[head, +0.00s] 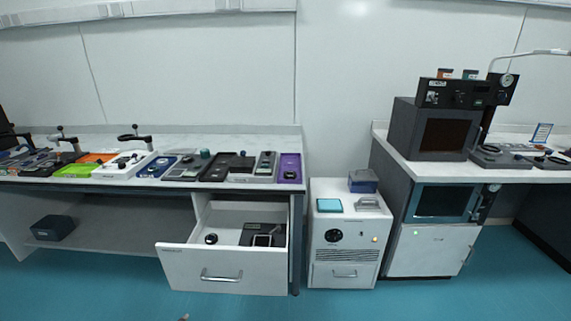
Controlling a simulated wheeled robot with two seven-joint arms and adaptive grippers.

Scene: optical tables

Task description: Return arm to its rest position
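Neither of my grippers shows clearly in the head view. A small brownish tip (183,317) pokes in at the bottom edge, left of the middle, and I cannot tell what it belongs to. No held object is visible. The open drawer (222,276) of the left bench stands pulled out, with a small dark round item (211,239) and a dark boxy item (262,235) inside.
The left bench (225,140) carries a row of trays and devices. A white cabinet (343,240) stands between it and the right bench, which holds a dark oven-like unit (440,132). A dark box (52,228) sits on the lower shelf. The blue floor (420,300) in front is clear.

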